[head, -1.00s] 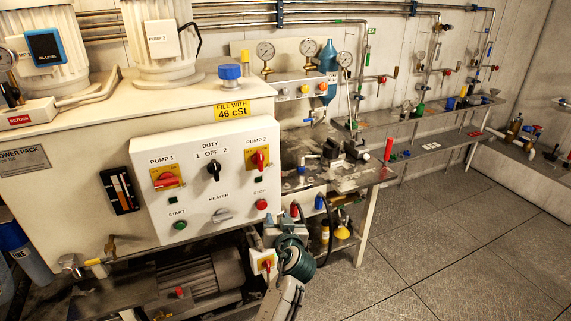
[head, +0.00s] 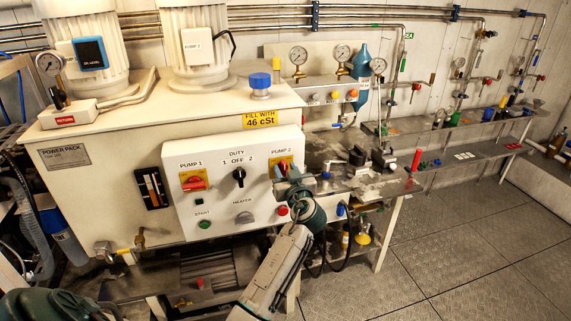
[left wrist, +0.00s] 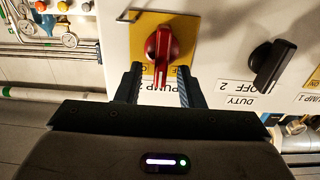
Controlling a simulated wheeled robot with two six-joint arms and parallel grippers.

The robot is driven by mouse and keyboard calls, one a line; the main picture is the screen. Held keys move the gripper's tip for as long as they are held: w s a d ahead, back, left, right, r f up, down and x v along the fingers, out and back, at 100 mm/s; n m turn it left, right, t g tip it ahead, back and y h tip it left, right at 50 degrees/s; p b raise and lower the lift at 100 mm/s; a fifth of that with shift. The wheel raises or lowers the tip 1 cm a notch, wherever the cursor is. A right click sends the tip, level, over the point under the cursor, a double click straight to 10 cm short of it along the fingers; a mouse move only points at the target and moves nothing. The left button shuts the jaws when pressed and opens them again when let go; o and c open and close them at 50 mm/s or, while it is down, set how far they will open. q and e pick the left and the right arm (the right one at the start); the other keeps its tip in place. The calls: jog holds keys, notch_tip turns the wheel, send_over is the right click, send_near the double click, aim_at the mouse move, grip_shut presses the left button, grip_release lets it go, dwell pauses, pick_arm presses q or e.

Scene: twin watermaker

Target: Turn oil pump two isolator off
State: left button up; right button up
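The pump 2 isolator is a red rotary handle on a yellow plate (head: 283,161) at the upper right of the white control panel. In the left wrist view its red handle (left wrist: 161,46) stands roughly upright in the picture. My left gripper (head: 290,184) is in front of the panel and hides the lower part of this isolator. My right gripper is not in view.
The pump 1 isolator (head: 194,181), with its handle lying across, is on the panel's left. The black duty selector (head: 239,177) is between the isolators. The start button (head: 204,214) and stop button (head: 282,211) are below. A metal bench (head: 362,186) stands right; floor (head: 450,240) beyond is clear.

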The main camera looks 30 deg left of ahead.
pick_arm(q)
jog(key=shift+w+a, duration=0.25)
jog(key=shift+a, duration=0.1)
